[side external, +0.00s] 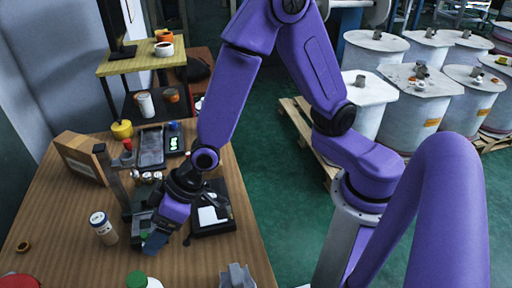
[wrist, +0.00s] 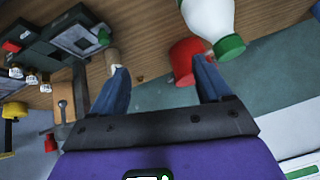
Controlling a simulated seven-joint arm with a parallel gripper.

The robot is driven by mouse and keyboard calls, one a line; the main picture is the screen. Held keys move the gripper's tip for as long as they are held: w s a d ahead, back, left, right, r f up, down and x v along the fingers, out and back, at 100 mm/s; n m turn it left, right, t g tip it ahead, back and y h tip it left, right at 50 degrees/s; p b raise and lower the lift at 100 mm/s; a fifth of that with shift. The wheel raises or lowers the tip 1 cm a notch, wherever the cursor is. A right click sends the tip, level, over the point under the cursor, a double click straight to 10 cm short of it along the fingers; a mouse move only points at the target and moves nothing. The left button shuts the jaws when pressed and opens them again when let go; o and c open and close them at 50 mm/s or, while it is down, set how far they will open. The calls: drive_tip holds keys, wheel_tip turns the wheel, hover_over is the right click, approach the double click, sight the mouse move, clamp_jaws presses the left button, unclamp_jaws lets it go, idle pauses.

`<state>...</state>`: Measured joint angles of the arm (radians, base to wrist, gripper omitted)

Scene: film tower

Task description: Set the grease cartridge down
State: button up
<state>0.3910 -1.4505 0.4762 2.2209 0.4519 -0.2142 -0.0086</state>
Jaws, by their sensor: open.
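An upright cylinder with a white label, dark cap and tan lower part, likely the grease cartridge (side external: 104,229), stands on the wooden table to the left of my gripper (side external: 149,232). In the wrist view, a pale tan cylinder, perhaps the same cartridge (wrist: 113,57), shows beyond the left fingertip. My gripper in the wrist view (wrist: 163,72) has its two blue fingers wide apart, with nothing held between them. In the side view the fingers point down close to the table, and a green bit shows beside them. I cannot tell whether a finger touches the cylinder.
A white bottle with a green cap (wrist: 213,25) and a red cylinder (wrist: 186,60) are near the right finger. A wooden box (side external: 82,158), a grey tray (side external: 151,147) and a black device (side external: 212,222) surround the arm. The front-left tabletop (side external: 65,260) is mostly clear.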

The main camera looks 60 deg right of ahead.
drive_tip(key=s+d+r+n+g+h, duration=0.2)
drive_tip(key=s+d+r+n, duration=0.1)
drive_tip(key=s+d, duration=0.6)
drive_tip(key=s+d+r+n+g+h, duration=0.2)
drive_tip(key=s+d+r, duration=0.4)
drive_tip(key=d, duration=1)
drive_tip(key=s+h, duration=0.1)
drive_tip(key=s, duration=0.1)
drive_tip(key=shift+s+r+n, duration=0.25)
drive_tip(key=shift+s+n, duration=0.15)
